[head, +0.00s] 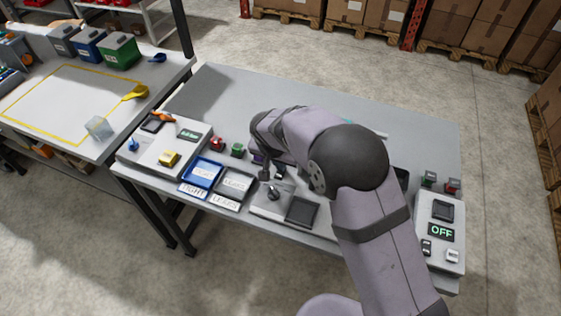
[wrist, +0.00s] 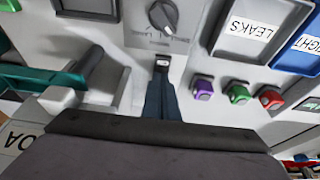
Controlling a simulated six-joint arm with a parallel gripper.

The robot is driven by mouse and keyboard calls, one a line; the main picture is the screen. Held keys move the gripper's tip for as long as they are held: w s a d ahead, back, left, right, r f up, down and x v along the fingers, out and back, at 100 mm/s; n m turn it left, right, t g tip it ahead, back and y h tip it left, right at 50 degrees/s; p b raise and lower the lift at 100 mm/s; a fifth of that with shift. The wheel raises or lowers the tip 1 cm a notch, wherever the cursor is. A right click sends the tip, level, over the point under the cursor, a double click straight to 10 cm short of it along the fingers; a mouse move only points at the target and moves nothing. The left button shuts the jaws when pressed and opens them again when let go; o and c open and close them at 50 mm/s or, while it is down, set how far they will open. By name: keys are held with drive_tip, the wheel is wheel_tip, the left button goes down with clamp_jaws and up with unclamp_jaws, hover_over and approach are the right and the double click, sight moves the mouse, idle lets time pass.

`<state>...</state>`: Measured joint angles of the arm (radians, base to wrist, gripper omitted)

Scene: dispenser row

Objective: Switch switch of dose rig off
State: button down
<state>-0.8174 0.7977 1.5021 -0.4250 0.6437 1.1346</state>
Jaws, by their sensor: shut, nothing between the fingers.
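The middle grey rig (head: 262,208) has a dark knob and a dark square plate, and stands under my arm. In the wrist view its light panel (wrist: 135,38) carries the round knob (wrist: 163,14) and a small dark switch (wrist: 161,60) behind it. No rig name is legible. My gripper (wrist: 160,76) is shut and empty, with its fingertips at the switch. I cannot tell whether they touch it or which way it is set. In the head view my arm mostly hides this spot.
Purple (wrist: 203,88), green (wrist: 238,92) and red (wrist: 270,98) capped items stand beside the rig. LEAKS (wrist: 258,28) and blue TIGHT trays lie there too. A right-hand device (head: 427,210) shows OFF. A left-hand device (head: 140,155) has a green display. The table's back is mostly clear.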

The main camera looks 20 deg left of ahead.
drive_tip(key=shift+f, duration=0.15)
drive_tip(key=shift+w+f+b, duration=0.1)
drive_tip(key=shift+f+b, duration=0.05)
drive_tip(key=shift+b, duration=0.5)
drive_tip(key=shift+s+d+f+b, duration=0.1)
drive_tip(key=shift+s+b, duration=0.3)
drive_tip(key=shift+s, duration=0.5)
drive_tip(key=shift+r, duration=0.4)
drive_tip(key=b+v, duration=0.1)
drive_tip(key=v, duration=1.2)
drive_tip(key=shift+w+r, duration=0.3)
drive_tip(key=shift+r, duration=0.1)
